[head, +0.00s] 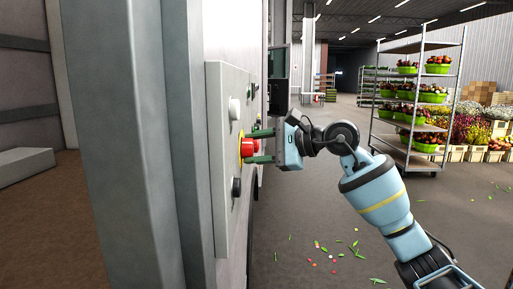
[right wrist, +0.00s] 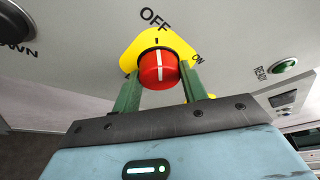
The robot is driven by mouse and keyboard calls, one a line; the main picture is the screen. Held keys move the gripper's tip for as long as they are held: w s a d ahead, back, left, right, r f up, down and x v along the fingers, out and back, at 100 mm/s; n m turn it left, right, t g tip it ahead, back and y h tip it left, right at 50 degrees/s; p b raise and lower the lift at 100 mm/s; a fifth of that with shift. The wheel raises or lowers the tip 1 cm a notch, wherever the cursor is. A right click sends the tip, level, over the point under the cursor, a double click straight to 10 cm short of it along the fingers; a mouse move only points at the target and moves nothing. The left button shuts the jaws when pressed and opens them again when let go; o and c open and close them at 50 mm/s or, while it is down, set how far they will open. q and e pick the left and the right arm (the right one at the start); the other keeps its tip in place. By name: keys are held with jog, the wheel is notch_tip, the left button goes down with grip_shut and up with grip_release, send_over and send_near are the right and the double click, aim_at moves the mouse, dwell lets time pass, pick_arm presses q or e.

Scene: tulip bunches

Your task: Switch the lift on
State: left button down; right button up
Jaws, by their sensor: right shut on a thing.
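The red rotary knob (head: 247,146) sits on a yellow plate on the grey control panel (head: 215,90). In the right wrist view the knob (right wrist: 159,70) has a white line pointing to the word OFF on the panel. The word ON is to the right of the yellow plate (right wrist: 160,38). My right gripper (head: 255,147) is shut on the knob, with a green finger on each side of it. The fingers also show in the right wrist view (right wrist: 159,88). My left gripper is not in view.
A pale button (head: 234,108) is above the knob and a dark one (head: 236,187) below. A green lamp (right wrist: 285,66) marked READY is to the right in the wrist view. A plant trolley (head: 412,155) stands at the right. Petals and leaves lie on the floor.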

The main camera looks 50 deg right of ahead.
pick_arm(q)
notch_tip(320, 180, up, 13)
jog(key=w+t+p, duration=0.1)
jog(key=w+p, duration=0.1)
jog(key=p, duration=1.1)
jog(key=shift+p, duration=0.35)
pick_arm(e)
jog(key=m+g+y, duration=0.1)
jog(key=m+y, duration=0.1)
jog(key=m, duration=0.2)
jog(key=m+g+y, duration=0.2)
jog(key=m, duration=0.2)
jog(key=m+g+y, duration=0.1)
jog(key=m+g, duration=0.1)
jog(key=m, duration=0.2)
jog(key=shift+w+d+r+y, duration=0.15)
jog(key=shift+w+d+y, duration=0.1)
jog(key=shift+d+y, duration=0.15)
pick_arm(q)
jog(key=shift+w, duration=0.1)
pick_arm(e)
jog(key=shift+g, duration=0.3)
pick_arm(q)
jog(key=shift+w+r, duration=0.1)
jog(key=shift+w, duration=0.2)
pick_arm(e)
jog(key=shift+a, duration=0.1)
jog(key=o, duration=1)
